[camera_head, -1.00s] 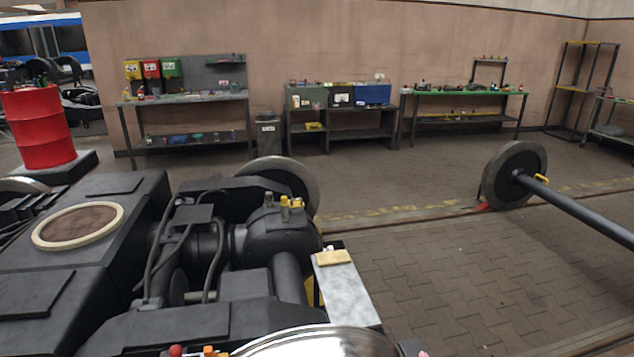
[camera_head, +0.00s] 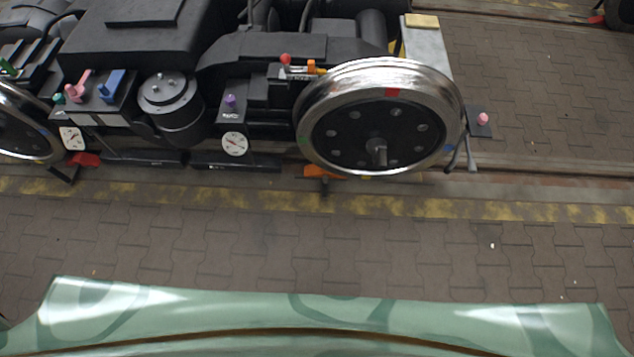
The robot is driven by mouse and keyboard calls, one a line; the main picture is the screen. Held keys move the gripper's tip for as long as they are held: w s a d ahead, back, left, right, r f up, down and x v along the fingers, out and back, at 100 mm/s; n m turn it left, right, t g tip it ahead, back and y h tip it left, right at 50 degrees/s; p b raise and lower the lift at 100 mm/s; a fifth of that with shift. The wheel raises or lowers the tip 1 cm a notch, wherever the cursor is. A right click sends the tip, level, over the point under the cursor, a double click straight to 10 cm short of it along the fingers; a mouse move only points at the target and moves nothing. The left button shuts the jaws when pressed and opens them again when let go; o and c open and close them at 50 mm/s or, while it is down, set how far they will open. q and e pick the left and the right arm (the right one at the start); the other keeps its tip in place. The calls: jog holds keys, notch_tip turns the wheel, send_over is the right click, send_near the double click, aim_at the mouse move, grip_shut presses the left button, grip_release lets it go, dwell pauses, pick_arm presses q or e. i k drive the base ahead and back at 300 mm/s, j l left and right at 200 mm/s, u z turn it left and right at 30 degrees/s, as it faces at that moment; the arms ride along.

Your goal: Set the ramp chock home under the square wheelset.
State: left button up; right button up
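A large shiny steel wheel (camera_head: 380,116) stands on the rail at the bogie's near side, with a small red square on its upper rim and green and blue marks lower. An orange piece (camera_head: 335,171) lies low under this wheel, partly hidden by it. A red chock-like piece (camera_head: 86,159) lies by the foot of another wheel (camera_head: 24,125) at the left edge. A further red piece (camera_head: 597,19) is by a dark wheel (camera_head: 620,12) cut off at the top right. I cannot tell which is the ramp chock or the square wheelset. Neither of my grippers is in view.
The black bogie frame (camera_head: 295,46) fills the upper left, with round gauges, coloured knobs and a pale block (camera_head: 426,50). A pink-knobbed lever (camera_head: 482,119) stands right of the wheel. A yellow floor line (camera_head: 420,208) runs along the rail. Paving before it is clear.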

aim_at(78, 158)
jog(key=u, duration=1.65)
jog(key=i+j+u, duration=0.15)
jog(key=i+u, duration=1.05)
jog(key=i, duration=0.75)
jog(key=i+z, duration=0.35)
jog(key=i+j+z, duration=0.1)
jog(key=i+z, duration=0.25)
jog(key=i+j+z, duration=0.3)
jog(key=i+z, duration=0.2)
jog(key=z, duration=0.2)
jog(key=i+j+z, duration=0.2)
jog(key=z, duration=0.25)
jog(key=i+j+z, duration=0.15)
jog(key=z, duration=0.25)
jog(key=i+j+z, duration=0.15)
jog(key=z, duration=0.3)
jog(key=j+z, duration=0.4)
jog(key=i, duration=0.05)
